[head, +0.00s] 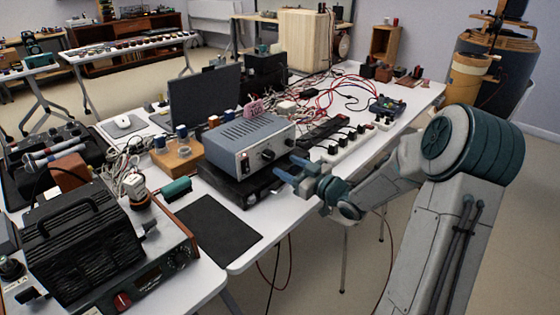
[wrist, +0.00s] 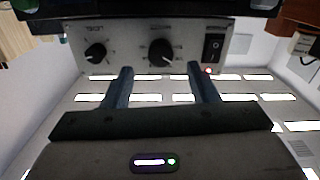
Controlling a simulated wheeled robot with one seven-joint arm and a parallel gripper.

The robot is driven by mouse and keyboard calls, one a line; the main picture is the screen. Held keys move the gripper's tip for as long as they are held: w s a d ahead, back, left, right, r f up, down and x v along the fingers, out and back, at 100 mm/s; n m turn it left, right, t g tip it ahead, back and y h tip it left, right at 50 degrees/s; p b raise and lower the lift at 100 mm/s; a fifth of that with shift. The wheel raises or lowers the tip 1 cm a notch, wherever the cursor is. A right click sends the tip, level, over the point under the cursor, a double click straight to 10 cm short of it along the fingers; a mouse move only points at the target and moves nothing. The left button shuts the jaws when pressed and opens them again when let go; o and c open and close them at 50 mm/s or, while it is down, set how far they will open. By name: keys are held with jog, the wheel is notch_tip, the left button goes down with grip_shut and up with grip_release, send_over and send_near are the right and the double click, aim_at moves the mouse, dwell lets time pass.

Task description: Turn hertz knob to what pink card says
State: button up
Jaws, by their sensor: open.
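A blue-grey box with a front panel (head: 240,142) stands on a flat black unit on the table. Its panel has a larger middle knob (wrist: 161,52), a smaller knob (wrist: 95,52) and a rocker switch (wrist: 213,47). The labels are too blurred to read surely, so I cannot tell which knob is hertz. A pink card (head: 254,107) stands on or behind the box top; its writing is unreadable. My gripper (head: 290,168) is open and empty before the panel. In the wrist view its fingers (wrist: 160,70) point at the middle knob, apart from it.
A black mat (head: 218,228) lies at the table's front edge. Red cables (head: 325,92) tangle behind. The floor in front is open.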

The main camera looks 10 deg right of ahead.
jog(key=v, duration=0.8)
jog(key=shift+p, duration=0.3)
jog(key=shift+d, duration=0.1)
